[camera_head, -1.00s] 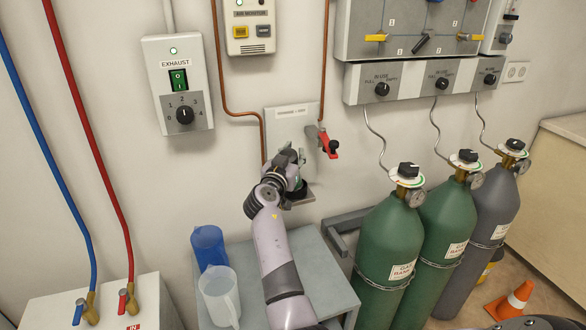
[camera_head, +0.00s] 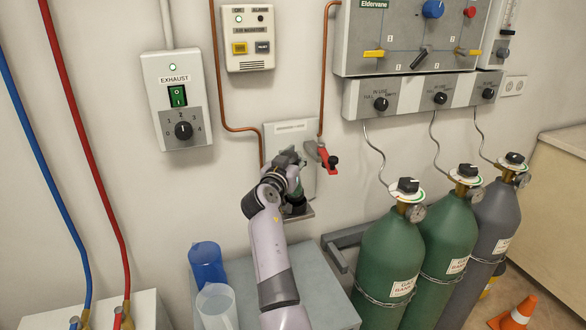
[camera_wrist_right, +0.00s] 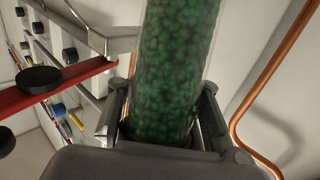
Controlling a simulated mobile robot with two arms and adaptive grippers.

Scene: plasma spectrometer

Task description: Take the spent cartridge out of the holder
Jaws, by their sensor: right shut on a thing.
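My right gripper (camera_head: 291,162) is in front of the wall-mounted holder (camera_head: 307,136), a pale plate with a small grey shelf (camera_head: 300,213) at its foot. The gripper is shut on the spent cartridge, a clear tube filled with dark green granules. The cartridge (camera_wrist_right: 178,60) stands between both fingers (camera_wrist_right: 165,125) in the right wrist view. In the head view only a green sliver of it (camera_head: 299,193) shows beside my gripper, above the shelf. Its lower end is mostly hidden, so I cannot tell whether it touches the shelf. My left gripper is not in view.
A red-handled valve (camera_head: 327,158) sits close right of the holder. Copper pipes (camera_head: 219,70) run on the wall. Below are a grey cart top (camera_head: 310,280) with a blue jug (camera_head: 206,265) and a clear jug (camera_head: 216,305). Gas cylinders (camera_head: 392,250) stand at right.

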